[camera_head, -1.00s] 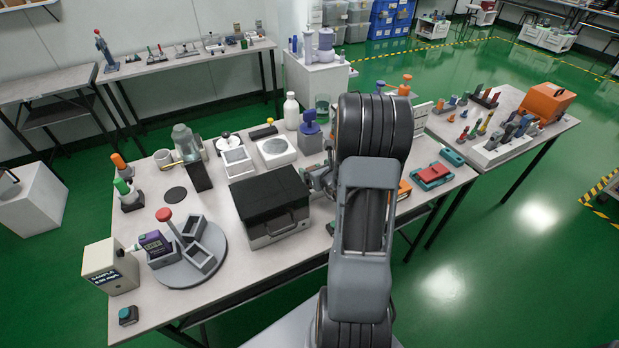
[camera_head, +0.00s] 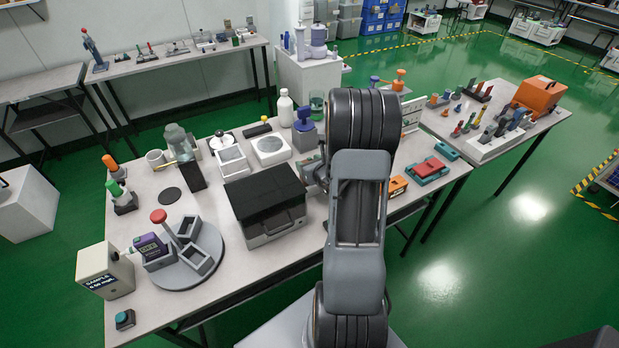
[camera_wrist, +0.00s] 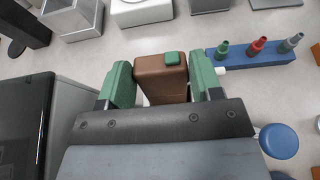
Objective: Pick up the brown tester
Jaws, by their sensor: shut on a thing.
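The brown tester (camera_wrist: 163,75) is a brown box with a green button on its top. It shows in the wrist view, between the two green fingers of my gripper (camera_wrist: 163,84). The fingers are shut on it from the left and right sides. My black and grey gripper body covers its near part. Whether it still touches the table cannot be told. In the head view my arm hides the tester and most of my gripper.
A blue rack (camera_wrist: 252,54) with several coloured tips stands right of the tester. A black-lidded box (camera_head: 264,200) is left of my arm. A blue round knob (camera_wrist: 279,141) is near on the right. A red and teal case (camera_head: 428,169) lies further right.

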